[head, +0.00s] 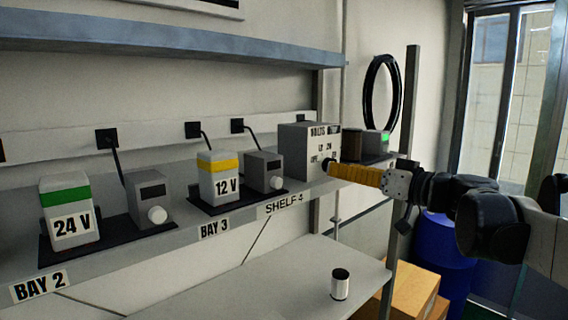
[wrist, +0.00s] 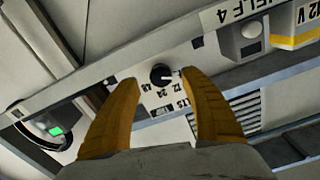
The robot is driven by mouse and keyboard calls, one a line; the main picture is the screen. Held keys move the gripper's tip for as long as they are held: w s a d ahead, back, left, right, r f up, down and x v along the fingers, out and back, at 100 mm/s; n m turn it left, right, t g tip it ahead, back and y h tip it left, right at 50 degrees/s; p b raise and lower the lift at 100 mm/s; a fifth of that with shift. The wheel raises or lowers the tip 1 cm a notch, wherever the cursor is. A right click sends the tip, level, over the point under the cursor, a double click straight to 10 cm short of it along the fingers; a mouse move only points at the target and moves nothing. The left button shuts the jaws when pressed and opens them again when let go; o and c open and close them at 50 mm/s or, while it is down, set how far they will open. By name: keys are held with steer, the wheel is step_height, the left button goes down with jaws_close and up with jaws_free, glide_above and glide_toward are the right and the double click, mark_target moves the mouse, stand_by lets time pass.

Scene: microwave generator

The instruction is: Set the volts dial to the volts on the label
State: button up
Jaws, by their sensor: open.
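The grey box (head: 293,150) on the shelf has a white printed face with "VOLTS" lettering. Its black volts dial (wrist: 160,75) shows in the wrist view, with a white mark pointing right in that picture. A "12 V" label (head: 227,187) is on a yellow-banded battery; a "24 V" label (head: 72,228) is on a green-banded one.
Grey units with white knobs stand beside the batteries, one in bay 2 (head: 149,200) and one in bay 3 (head: 263,171). A device with a green light (head: 376,144) is right of the box. A small canister (head: 340,284) stands on the lower shelf, which is otherwise mostly clear.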

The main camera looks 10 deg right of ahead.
steer(key=shift+x, duration=1.35)
jaws_close()
steer(key=shift+s+m, duration=0.1)
steer(key=shift+m, duration=0.6)
jaws_free()
steer(key=v, duration=1.2)
